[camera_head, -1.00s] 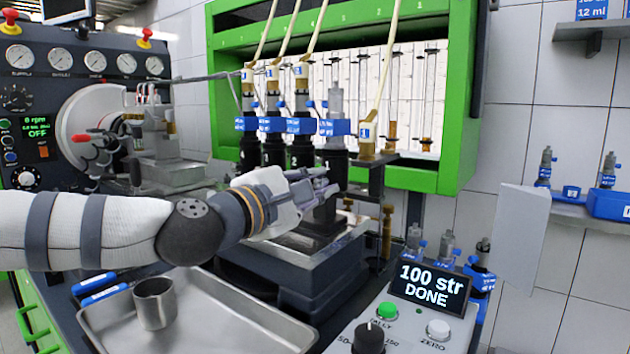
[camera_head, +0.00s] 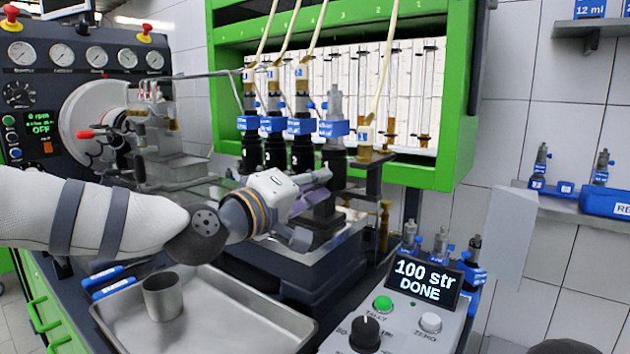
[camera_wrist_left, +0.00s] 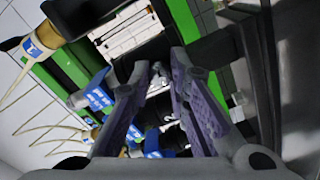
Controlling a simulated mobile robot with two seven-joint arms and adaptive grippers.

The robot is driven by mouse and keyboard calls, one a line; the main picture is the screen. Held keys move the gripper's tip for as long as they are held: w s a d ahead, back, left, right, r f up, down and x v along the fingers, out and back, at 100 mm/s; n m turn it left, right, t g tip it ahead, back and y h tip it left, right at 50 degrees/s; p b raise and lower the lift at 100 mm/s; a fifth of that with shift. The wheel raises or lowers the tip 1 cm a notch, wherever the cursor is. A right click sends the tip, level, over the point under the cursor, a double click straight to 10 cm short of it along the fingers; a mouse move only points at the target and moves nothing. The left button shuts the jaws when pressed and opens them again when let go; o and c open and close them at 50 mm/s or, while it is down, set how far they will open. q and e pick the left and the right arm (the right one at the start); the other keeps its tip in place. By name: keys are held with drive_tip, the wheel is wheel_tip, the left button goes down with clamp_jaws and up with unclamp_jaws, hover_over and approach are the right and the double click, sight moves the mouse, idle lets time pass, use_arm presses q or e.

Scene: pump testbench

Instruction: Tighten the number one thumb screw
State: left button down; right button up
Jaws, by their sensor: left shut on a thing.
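The injector marked 1 (camera_head: 335,158) is the rightmost of the dark upright injectors under the green frame, with a blue tag around its upper part. My left gripper (camera_head: 318,185) is at its lower body, coming from the left. In the left wrist view, the purple-padded fingers of my left gripper (camera_wrist_left: 163,88) reach forward and close in around a small grey piece (camera_wrist_left: 160,72), which looks like the number one thumb screw. The fingers hide most of the screw, and in the head view it cannot be made out.
A steel tray (camera_head: 240,310) with a metal cup (camera_head: 162,297) lies below my left arm. The control box display (camera_head: 425,280) reads "100 str DONE". Tubes and glass cylinders hang inside the green frame (camera_head: 455,110). A grey panel (camera_head: 515,240) stands at the right.

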use_arm(q)
drive_tip(key=shift+m, duration=1)
use_arm(e)
drive_tip(key=shift+w+r, duration=0.3)
use_arm(q)
drive_tip(key=c, duration=1.5)
unclamp_jaws()
drive_tip(key=v, duration=1.2)
drive_tip(key=shift+a, duration=0.1)
drive_tip(key=shift+f, duration=0.1)
